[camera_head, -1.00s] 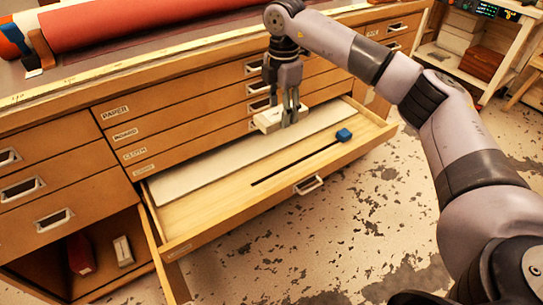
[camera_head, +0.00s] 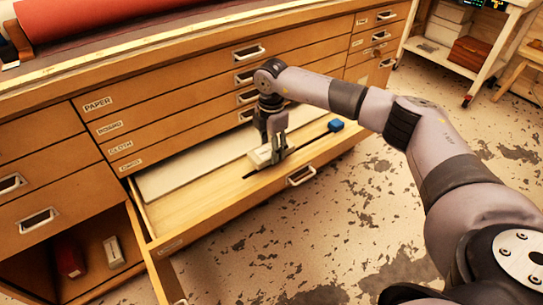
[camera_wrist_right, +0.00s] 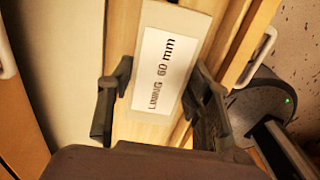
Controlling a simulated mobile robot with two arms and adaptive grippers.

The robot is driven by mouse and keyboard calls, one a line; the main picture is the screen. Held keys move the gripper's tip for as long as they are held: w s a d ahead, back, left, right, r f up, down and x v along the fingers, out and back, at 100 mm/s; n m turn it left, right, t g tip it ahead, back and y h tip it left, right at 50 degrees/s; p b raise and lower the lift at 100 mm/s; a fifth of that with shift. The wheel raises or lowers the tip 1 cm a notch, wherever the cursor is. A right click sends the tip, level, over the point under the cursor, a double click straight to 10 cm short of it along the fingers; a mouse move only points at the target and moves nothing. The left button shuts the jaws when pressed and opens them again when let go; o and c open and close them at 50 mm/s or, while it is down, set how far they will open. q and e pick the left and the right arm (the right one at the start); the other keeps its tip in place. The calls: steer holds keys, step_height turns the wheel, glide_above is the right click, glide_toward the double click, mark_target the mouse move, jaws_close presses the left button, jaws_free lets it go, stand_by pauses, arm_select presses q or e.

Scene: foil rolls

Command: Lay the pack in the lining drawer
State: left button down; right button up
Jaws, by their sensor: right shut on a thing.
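The pack (camera_head: 259,157) is a small pale block. In the right wrist view the pack (camera_wrist_right: 172,62) shows a white label reading "LINING 60 mm". My right gripper (camera_head: 277,150) points down and is shut on it, one finger on each side. The pack is in or just over the open drawer (camera_head: 188,211), towards its front half; I cannot tell whether it touches the floor. A long pale slab (camera_head: 190,172) lies along the drawer's back. My left gripper is not in view.
Closed drawers labelled paper and cloth (camera_head: 120,148) rise behind the open one. A red roll (camera_head: 120,14) lies on the cabinet top. An open lower compartment (camera_head: 88,270) holds a red box (camera_head: 68,258) and a pale box (camera_head: 113,251). The drawer's left part is bare.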

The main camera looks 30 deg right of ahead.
mark_target(271, 149)
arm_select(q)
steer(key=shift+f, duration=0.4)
arm_select(e)
step_height(271, 149, down, 3)
steer(key=shift+f, duration=0.15)
steer(key=shift+f, duration=0.1)
steer(key=o, duration=1.3)
step_height(271, 149, up, 8)
steer(key=shift+f+p, duration=0.15)
steer(key=shift+p, duration=0.55)
step_height(271, 149, up, 4)
steer(key=shift+f+p, duration=0.15)
steer(key=shift+p, duration=0.15)
steer(key=shift+r, duration=0.45)
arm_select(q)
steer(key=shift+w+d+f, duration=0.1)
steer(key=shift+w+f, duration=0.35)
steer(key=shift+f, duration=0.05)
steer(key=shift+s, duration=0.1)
arm_select(e)
steer(key=shift+f, duration=0.1)
